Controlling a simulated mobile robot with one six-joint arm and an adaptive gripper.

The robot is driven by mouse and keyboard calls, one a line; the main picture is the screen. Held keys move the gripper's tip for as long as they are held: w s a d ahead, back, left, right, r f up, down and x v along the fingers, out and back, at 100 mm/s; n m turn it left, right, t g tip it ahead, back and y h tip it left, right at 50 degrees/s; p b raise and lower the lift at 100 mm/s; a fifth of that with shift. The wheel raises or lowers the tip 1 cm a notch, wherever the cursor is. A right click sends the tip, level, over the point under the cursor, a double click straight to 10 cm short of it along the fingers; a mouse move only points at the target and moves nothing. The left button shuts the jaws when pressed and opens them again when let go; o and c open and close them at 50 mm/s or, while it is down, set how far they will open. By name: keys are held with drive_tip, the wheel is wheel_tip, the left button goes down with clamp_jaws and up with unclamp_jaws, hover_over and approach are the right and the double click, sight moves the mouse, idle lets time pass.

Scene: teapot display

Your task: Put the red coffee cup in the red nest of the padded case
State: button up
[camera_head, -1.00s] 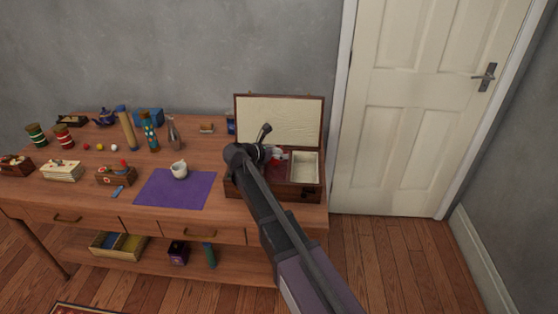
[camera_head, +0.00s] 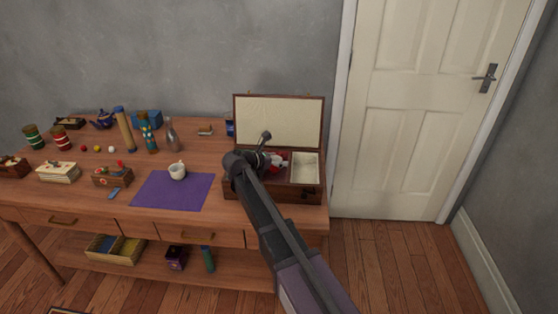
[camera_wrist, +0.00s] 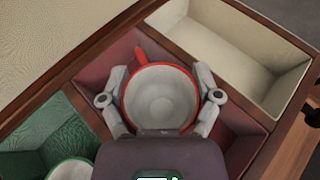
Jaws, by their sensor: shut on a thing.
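My gripper (camera_wrist: 160,72) is shut on the red coffee cup (camera_wrist: 158,98), with one finger on each side of it. The cup has a red rim and handle and a pale inside; it looks upright, handle toward the upper left. It is over or within the red nest (camera_wrist: 107,66) of the padded case (camera_head: 314,187); I cannot tell whether it touches the floor. In the head view a bit of the cup (camera_head: 278,161) shows beside my gripper (camera_head: 268,157); my arm hides much of the case's left side.
A green-rimmed cup (camera_wrist: 72,170) sits in the green nest (camera_wrist: 45,138). The cream compartment (camera_wrist: 232,55) is empty. The case's lid (camera_head: 279,121) stands open behind. A white cup (camera_head: 177,172) stands on the purple mat (camera_head: 160,198) to the left.

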drive_tip(key=shift+s+f, duration=0.2)
drive_tip(key=o, duration=0.9)
drive_tip(key=shift+d+b, duration=0.1)
drive_tip(key=shift+b, duration=0.2)
drive_tip(key=shift+o, duration=0.2)
drive_tip(key=shift+s+f, duration=0.1)
drive_tip(key=shift+s, duration=0.05)
drive_tip(key=shift+r+p, duration=0.5)
drive_tip(key=shift+p, duration=0.15)
drive_tip(key=p+v, duration=0.4)
drive_tip(key=v, duration=0.8)
drive_tip(key=shift+w+p, duration=0.3)
drive_tip(key=shift+r, duration=0.15)
